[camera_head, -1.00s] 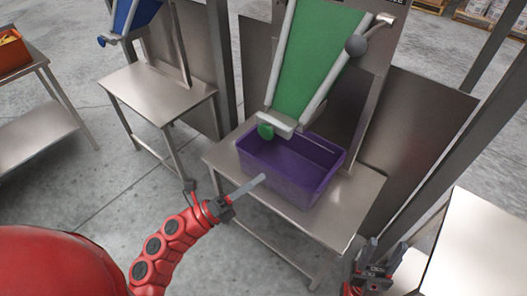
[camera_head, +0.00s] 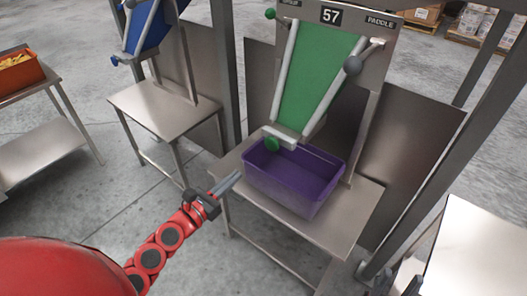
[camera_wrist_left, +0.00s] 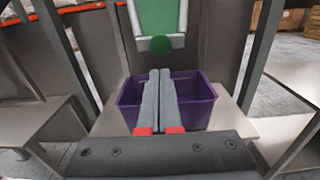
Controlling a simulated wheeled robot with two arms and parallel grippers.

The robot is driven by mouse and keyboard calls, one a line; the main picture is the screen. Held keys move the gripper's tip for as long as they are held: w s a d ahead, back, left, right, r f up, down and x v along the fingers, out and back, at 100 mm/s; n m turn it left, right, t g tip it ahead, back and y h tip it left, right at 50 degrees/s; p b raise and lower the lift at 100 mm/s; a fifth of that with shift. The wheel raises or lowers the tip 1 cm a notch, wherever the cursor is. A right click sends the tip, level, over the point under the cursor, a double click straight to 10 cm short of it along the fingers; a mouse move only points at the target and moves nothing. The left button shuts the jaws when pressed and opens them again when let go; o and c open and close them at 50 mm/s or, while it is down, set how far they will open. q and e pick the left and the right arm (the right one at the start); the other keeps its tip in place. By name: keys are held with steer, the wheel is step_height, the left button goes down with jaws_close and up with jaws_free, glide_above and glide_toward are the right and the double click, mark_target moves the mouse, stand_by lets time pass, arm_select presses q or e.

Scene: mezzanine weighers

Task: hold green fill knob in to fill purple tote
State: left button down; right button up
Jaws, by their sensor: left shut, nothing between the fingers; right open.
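The purple tote (camera_head: 290,190) stands upright on a steel table under the green chute (camera_head: 313,80); its visible inside looks empty. A round green knob (camera_head: 272,144) sits at the chute's lower mouth, above the tote's back left rim. It also shows in the left wrist view (camera_wrist_left: 160,44). A second green knob (camera_head: 270,13) is at the panel's upper left; I cannot tell from labels which is the fill knob. My left gripper (camera_head: 230,181) is shut and empty, left of the tote and apart from it. My right gripper (camera_head: 408,285) is at the bottom edge, partly cut off.
A similar blue chute (camera_head: 148,25) stands left over an empty steel table (camera_head: 165,103). An orange tote (camera_head: 18,72) is far left. Steel posts stand on both sides.

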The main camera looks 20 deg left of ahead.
mark_target(270, 145)
arm_select(q)
steer(key=p+x, duration=0.4)
steer(key=x, duration=0.8)
steer(key=shift+r, duration=0.15)
steer(key=shift+w+d+p, duration=0.3)
steer(key=shift+w, duration=0.25)
steer(key=b+x, duration=0.1)
steer(key=x, duration=0.2)
steer(key=shift+w+d+f, duration=0.1)
steer(key=shift+f, duration=0.1)
steer(key=shift+r, duration=0.2)
steer(key=shift+w, duration=0.1)
steer(key=shift+r, duration=0.4)
stand_by(0.8)
steer(key=shift+f, duration=0.2)
stand_by(3.9)
